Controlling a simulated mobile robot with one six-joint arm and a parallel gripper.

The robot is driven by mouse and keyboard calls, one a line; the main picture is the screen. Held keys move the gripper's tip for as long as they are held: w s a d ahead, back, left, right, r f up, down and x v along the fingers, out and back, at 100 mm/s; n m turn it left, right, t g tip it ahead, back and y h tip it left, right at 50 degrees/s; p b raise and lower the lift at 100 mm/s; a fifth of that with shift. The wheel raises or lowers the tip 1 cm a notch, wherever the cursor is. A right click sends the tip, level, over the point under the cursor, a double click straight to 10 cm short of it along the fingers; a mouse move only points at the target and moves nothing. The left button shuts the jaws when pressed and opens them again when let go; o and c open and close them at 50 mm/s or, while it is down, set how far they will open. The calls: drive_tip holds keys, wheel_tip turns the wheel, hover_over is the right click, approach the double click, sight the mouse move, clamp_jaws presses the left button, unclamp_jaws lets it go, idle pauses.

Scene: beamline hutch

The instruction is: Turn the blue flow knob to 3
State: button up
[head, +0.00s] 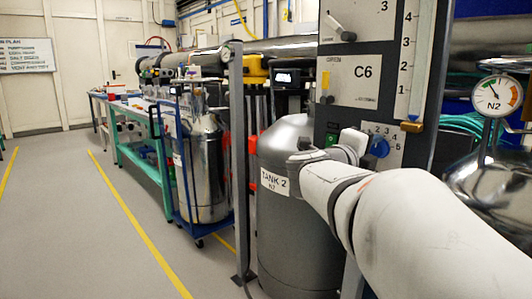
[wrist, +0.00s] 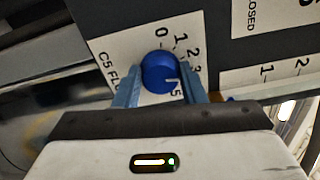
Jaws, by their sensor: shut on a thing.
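The round blue flow knob (wrist: 160,72) sits on a white scale plate (wrist: 117,48) marked C5 FL. My gripper (wrist: 160,86) is shut on the knob, with one blue-grey finger on each side. A short white mark on the knob points to the lower right in the wrist view. The numerals 0, 1, 2, 3 and 5 show around it; the right finger partly covers the scale near the mark, so the exact reading is unclear. In the head view the knob (head: 379,147) shows beyond my wrist, with 2 to 5 readable beside it.
The dark panel also carries a C6 plate (head: 348,80) and a vertical scale (head: 406,60) with a brass-coloured piece. The grey TANK 2 (head: 285,135) stands below left. An N2 gauge (head: 495,96) is at right. The floor at left is clear.

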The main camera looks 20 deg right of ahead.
drive_tip(key=shift+f+m, duration=0.1)
drive_tip(key=shift+m, duration=0.6)
drive_tip(key=o, duration=1)
drive_tip(key=shift+a, duration=0.1)
drive_tip(key=p+v, duration=0.2)
drive_tip(key=v, duration=0.5)
drive_tip(key=shift+s+a, duration=0.2)
drive_tip(key=shift+a, duration=0.1)
